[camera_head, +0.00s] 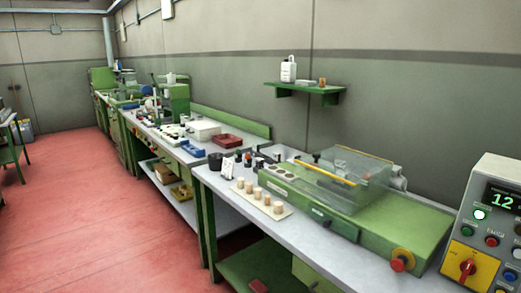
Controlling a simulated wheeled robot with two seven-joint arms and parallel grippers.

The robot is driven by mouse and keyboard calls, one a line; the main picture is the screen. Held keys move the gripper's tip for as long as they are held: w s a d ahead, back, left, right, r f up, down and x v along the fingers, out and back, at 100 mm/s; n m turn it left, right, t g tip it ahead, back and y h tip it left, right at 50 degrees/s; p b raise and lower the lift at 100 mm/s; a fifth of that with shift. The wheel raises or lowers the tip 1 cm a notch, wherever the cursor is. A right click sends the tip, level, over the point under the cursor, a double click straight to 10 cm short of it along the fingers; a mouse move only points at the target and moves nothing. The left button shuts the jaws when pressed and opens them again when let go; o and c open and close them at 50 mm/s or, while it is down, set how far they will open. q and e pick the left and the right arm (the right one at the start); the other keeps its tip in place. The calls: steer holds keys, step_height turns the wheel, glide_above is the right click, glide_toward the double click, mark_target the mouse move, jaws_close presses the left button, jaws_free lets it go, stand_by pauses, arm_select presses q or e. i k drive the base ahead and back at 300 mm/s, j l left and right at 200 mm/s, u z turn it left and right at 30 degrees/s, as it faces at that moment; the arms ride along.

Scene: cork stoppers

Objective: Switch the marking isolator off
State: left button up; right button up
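A grey control box (497,180) stands at the right edge, partly cut off by the frame. On its front is a red rotary switch (467,268) on a yellow plate (482,276), which looks like an isolator. Its labels are too small to read, and I cannot tell its setting for sure. Above it are a lit white-green lamp (479,214), a green button (467,231), a red button (491,241), and a display (503,200) showing 12. Neither of my grippers is in view.
A green machine (415,235) with a clear cover (345,180) and a red-yellow knob (401,261) sits on the grey bench (345,262). Several corks stand on a pale strip (247,190). A green shelf (305,87) hangs on the wall. Red floor (70,220) lies open at left.

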mark_target(467, 268)
steer(key=z, duration=1.35)
steer(key=k+l+u, duration=0.15)
steer(key=l, duration=0.2)
steer(key=k+l+u, duration=0.15)
steer(key=l, duration=0.15)
